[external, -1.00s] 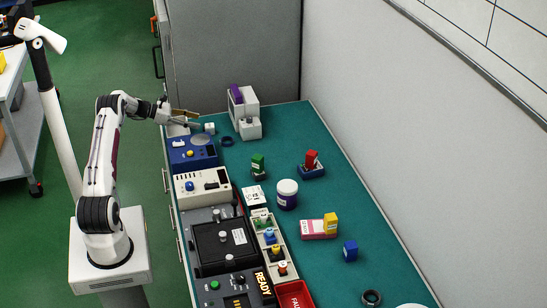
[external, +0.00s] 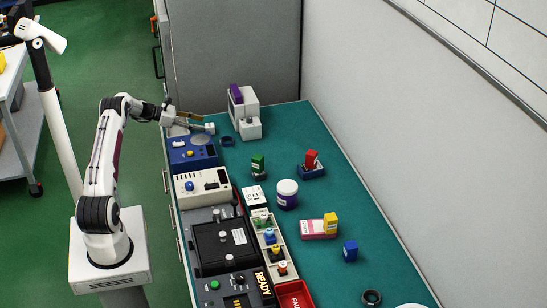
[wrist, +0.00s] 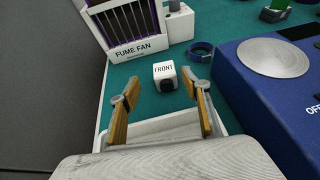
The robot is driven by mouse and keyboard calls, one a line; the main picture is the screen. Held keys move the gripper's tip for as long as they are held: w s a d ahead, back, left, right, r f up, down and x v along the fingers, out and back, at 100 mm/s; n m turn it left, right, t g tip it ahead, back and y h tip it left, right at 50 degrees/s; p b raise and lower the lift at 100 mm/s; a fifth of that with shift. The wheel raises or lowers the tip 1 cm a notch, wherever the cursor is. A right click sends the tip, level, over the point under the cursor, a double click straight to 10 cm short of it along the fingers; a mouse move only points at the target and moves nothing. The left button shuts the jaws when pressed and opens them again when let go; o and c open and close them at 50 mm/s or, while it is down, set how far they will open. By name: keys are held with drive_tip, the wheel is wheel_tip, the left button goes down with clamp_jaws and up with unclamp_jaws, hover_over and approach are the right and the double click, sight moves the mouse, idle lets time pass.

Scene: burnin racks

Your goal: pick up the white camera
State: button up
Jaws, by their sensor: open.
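The white camera (wrist: 165,75) is a small white cube marked FRONT with a dark round lens. It sits on the green bench top in the wrist view. It also shows as a small white block (external: 210,128) at the far left of the bench in the external view. My gripper (wrist: 162,94) is open and empty, with its two wood-coloured fingers apart. The camera lies just beyond the fingertips, roughly centred between them. In the external view my gripper (external: 196,122) is low, just left of the camera.
The fume fan (wrist: 135,50) stands behind the camera. A dark blue ring (wrist: 200,51) lies to its right. A blue device with a round grey plate (wrist: 240,85) is close on the right. A pale tray (wrist: 155,128) lies under the fingers.

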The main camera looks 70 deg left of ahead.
sight(209, 125)
drive_tip(key=shift+w, duration=0.1)
drive_tip(key=shift+d+x, duration=0.2)
drive_tip(key=shift+x, duration=0.75)
drive_tip(key=shift+d+x, duration=0.2)
drive_tip(key=shift+x, duration=0.75)
drive_tip(key=shift+w+f, duration=0.35)
drive_tip(key=shift+w, duration=0.1)
drive_tip(key=c, duration=1.2)
